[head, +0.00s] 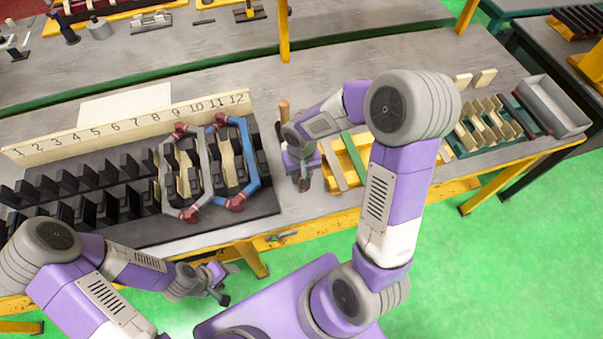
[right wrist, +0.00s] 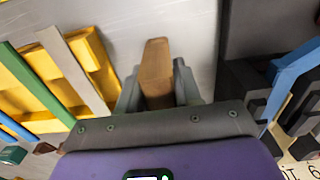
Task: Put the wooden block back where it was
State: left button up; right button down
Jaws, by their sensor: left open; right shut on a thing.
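The brown wooden block (right wrist: 157,68) is between the fingers of my right gripper (right wrist: 157,92) in the right wrist view, its narrow end reaching out past the fingertips over bare grey table. In the head view my right gripper (head: 303,182) is low over the table, between the black slotted fixture (head: 262,205) and the yellow rack (head: 352,165); the block is mostly hidden there. Whether the block touches the table I cannot tell. My left gripper (head: 218,284) is open and empty in front of the table's front edge.
A brown handle-like piece (head: 284,111) shows behind my right wrist. A green tray (head: 490,125) and a grey bin (head: 552,105) stand at right.

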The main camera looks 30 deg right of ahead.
jog(key=c, duration=1.2)
grip_release()
jog(key=shift+f, duration=0.15)
jog(key=o, duration=0.4)
jog(key=shift+r, duration=0.5)
notch_tip(320, 180, up, 11)
jog(key=p, duration=0.2)
jog(key=shift+r+p, duration=0.2)
jog(key=shift+p, duration=0.1)
